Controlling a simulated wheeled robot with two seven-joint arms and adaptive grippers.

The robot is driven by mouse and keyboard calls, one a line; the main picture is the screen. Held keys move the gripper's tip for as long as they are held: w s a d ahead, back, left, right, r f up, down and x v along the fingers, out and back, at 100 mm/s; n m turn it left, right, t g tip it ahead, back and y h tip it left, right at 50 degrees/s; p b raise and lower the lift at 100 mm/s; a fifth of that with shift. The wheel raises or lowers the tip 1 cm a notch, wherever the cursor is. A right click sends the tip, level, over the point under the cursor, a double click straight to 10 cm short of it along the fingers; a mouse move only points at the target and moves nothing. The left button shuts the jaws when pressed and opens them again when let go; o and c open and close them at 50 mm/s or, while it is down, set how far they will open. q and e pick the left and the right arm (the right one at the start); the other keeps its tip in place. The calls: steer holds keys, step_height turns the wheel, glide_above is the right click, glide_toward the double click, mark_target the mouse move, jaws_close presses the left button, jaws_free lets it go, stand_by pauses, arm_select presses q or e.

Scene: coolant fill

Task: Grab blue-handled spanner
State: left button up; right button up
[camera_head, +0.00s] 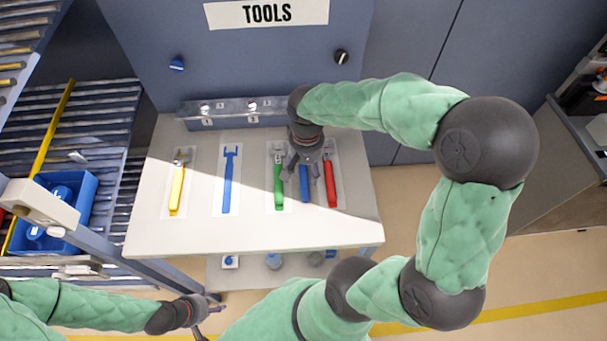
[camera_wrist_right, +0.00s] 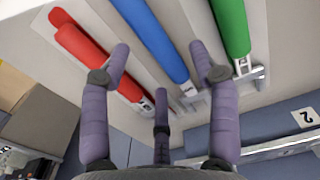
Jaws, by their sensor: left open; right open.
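A blue-handled tool (camera_head: 304,187) lies on the white bench between a green-handled and a red-handled one; my right gripper hides its head in the head view. My right gripper (camera_head: 302,168) is open above it. In the right wrist view the blue handle (camera_wrist_right: 158,42) runs between the fingers of my right gripper (camera_wrist_right: 160,70), which do not grip it. A second blue tool (camera_head: 228,182), with a fork-shaped blue end, lies further left on its own pale strip. My left gripper (camera_head: 207,303) is open and empty, low at the left, in front of the bench.
A green-handled tool (camera_head: 279,180) and a red-handled tool (camera_head: 330,183) flank the blue one closely. A yellow-handled tool (camera_head: 177,188) lies at the left of the bench (camera_head: 250,236). A metal rail (camera_head: 228,109) runs along the back. A blue bin (camera_head: 82,190) stands at the left.

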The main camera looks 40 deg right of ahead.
step_height(320, 180, down, 2)
steer(key=shift+f, duration=0.15)
jaws_close()
steer(key=shift+r, duration=0.2)
